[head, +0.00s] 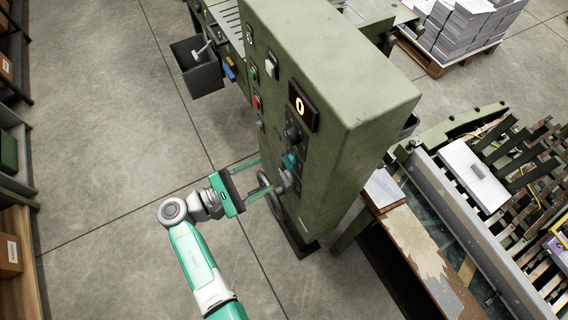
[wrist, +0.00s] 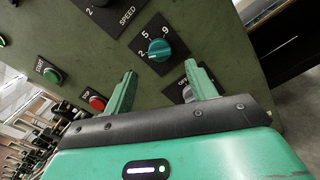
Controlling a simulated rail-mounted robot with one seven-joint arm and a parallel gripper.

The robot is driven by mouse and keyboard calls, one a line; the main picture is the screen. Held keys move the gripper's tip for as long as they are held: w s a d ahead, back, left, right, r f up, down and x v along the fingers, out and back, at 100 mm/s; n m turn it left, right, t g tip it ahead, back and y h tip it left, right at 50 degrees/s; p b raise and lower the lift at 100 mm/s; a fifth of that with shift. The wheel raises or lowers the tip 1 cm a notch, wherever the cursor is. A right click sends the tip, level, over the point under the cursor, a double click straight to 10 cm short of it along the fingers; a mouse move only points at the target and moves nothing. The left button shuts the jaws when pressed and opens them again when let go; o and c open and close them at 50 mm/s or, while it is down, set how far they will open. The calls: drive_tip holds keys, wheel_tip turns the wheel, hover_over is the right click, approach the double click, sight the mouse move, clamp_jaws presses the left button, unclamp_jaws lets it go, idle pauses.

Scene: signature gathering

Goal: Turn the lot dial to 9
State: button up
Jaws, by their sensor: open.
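A round teal dial (wrist: 159,50) sits on a dark plate marked 2, 5 and 9 on the green cabinet; it also shows in the head view (head: 290,160). The plate's name is not readable, and I cannot tell for sure which number the dial points at. My gripper (wrist: 163,74) is open, with its two fingers apart and nothing between them. In the wrist view the dial lies just beyond the fingertips, between their directions. In the head view my gripper (head: 271,173) is at the cabinet's control face, near the dial.
A SPEED dial (wrist: 103,8) is beside the teal dial. A red button (wrist: 97,103) and a green button (wrist: 50,75) are on the same face. A lower plate (wrist: 181,92) is partly hidden by a finger. A lit display (head: 303,105) reads 0. Open floor (head: 110,140) lies left.

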sight(289, 162)
drive_tip(key=x, duration=0.7)
drive_tip(key=shift+a, duration=0.1)
drive_tip(key=c, duration=1)
